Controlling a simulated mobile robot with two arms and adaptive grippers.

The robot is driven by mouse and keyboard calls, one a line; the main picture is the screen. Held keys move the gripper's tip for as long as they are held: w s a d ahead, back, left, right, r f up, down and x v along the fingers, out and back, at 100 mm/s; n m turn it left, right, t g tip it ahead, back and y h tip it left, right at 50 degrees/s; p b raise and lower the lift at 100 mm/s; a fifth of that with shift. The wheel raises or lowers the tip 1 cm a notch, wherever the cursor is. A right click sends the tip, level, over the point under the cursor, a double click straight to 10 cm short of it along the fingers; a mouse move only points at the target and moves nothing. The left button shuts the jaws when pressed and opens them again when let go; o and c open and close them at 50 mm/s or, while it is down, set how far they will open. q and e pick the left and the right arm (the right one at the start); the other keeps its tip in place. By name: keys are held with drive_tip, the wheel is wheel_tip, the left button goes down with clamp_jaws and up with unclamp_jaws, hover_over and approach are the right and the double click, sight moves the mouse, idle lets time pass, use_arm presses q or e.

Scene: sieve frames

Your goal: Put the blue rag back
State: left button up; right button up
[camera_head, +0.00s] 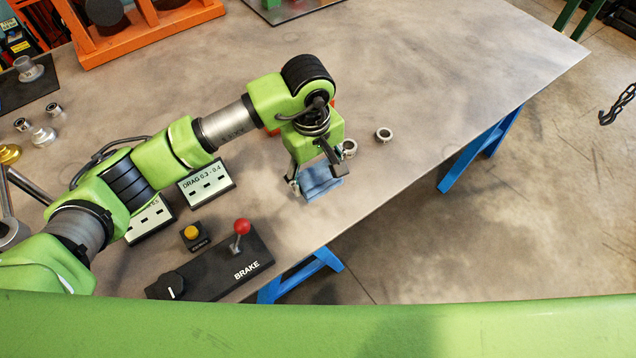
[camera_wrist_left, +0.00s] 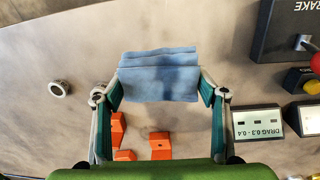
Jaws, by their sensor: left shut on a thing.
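The blue rag (camera_head: 321,181) is a folded cloth near the front edge of the grey table (camera_head: 420,80), right of the drag panel. My left gripper (camera_head: 318,178) is above it, pointing down, with its fingers at the rag's two sides. In the left wrist view the rag (camera_wrist_left: 160,74) spans between the two fingertips (camera_wrist_left: 158,80), and the gripper is shut on it. Whether the rag touches the table is hard to tell. My right gripper is not in view.
A brake panel (camera_head: 212,268) with a red-knobbed lever and a yellow button (camera_head: 192,233) stand at the front. A metal ring (camera_head: 384,134) lies right of the gripper. Orange blocks (camera_wrist_left: 160,146) lie under the gripper. The table's right part is clear.

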sight(318, 200)
use_arm(q)
drive_tip(key=f, duration=0.1)
drive_tip(key=s+f, duration=0.1)
drive_tip(key=f, duration=0.1)
drive_tip(key=shift+s+p, duration=0.1)
drive_tip(key=shift+p, duration=0.2)
drive_tip(key=shift+f, duration=0.3)
drive_tip(key=f, duration=0.2)
drive_tip(key=f+p, duration=0.1)
drive_tip(key=shift+w+f, duration=0.1)
drive_tip(key=shift+w, duration=0.15)
drive_tip(key=shift+f+b, duration=0.25)
drive_tip(key=shift+b, duration=0.1)
drive_tip(key=o, duration=1.1)
drive_tip(key=shift+r, duration=0.1)
drive_tip(key=shift+c, duration=0.2)
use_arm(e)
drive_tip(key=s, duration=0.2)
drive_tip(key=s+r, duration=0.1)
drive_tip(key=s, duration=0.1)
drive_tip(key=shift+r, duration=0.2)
use_arm(q)
drive_tip(key=shift+r, duration=0.1)
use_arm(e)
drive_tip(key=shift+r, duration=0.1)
